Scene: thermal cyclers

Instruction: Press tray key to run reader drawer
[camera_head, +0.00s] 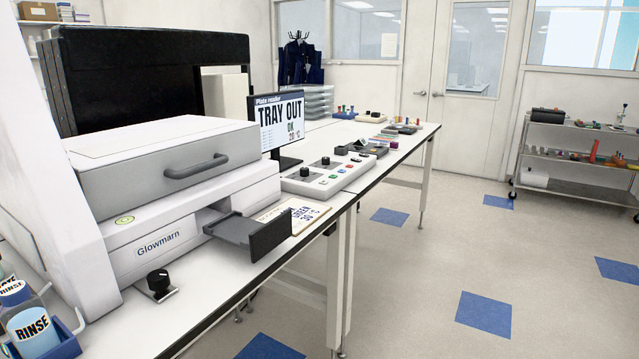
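The plate reader (160,240), marked "Glowmarn", stands on the bench at the left, with its grey handled lid (130,165) down. Its dark drawer (250,237) sticks out of the front and looks empty. The monitor (281,125) behind it reads "Plate reader, TRAY OUT, OK" and a temperature. A white control panel (312,183) with black knobs and small coloured keys, one green and one red, lies right of the reader. The key labels are too small to read. My gripper is not in view.
A black knob on a small base (157,284) sits before the reader. A card (301,213) lies by the drawer. RINSE bottles (30,328) stand in a blue rack at lower left. Small items line the far bench. The floor (420,265) at the right is open; a cart (575,158) stands beyond.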

